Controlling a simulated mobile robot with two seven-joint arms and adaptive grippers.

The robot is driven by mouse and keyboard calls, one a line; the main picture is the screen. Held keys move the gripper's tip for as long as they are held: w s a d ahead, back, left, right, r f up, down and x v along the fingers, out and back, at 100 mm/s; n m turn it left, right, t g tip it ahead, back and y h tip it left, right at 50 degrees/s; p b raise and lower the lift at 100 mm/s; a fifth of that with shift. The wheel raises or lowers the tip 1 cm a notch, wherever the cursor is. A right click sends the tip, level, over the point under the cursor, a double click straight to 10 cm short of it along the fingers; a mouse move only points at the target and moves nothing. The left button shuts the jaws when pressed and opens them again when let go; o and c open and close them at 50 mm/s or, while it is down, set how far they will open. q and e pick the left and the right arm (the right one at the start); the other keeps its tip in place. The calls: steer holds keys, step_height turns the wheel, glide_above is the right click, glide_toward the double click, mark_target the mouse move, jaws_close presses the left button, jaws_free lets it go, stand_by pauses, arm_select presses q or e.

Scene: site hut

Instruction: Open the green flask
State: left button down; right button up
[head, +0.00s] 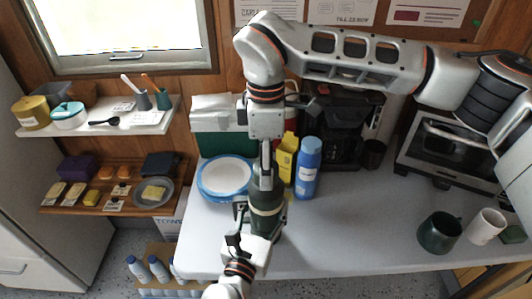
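The green flask (266,222) stands upright on the white table, dark green with a paler band. My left gripper (262,212) comes in from below, with its fingers around the flask's lower body on both sides. It appears shut on it. My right gripper (267,172) points straight down from above, at the flask's top. Its fingers are seen edge-on and overlap the upper part of the flask, so the lid is mostly hidden. Whether they grip the lid cannot be told.
A blue bottle (307,170) and a yellow box (287,160) stand close right of the flask. A blue-rimmed plate (224,177) is at its left. A coffee machine (345,120), toaster oven (450,150), green mug (438,234) and white cup (486,227) are further right. The table's front middle is clear.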

steer(key=shift+f, duration=0.25)
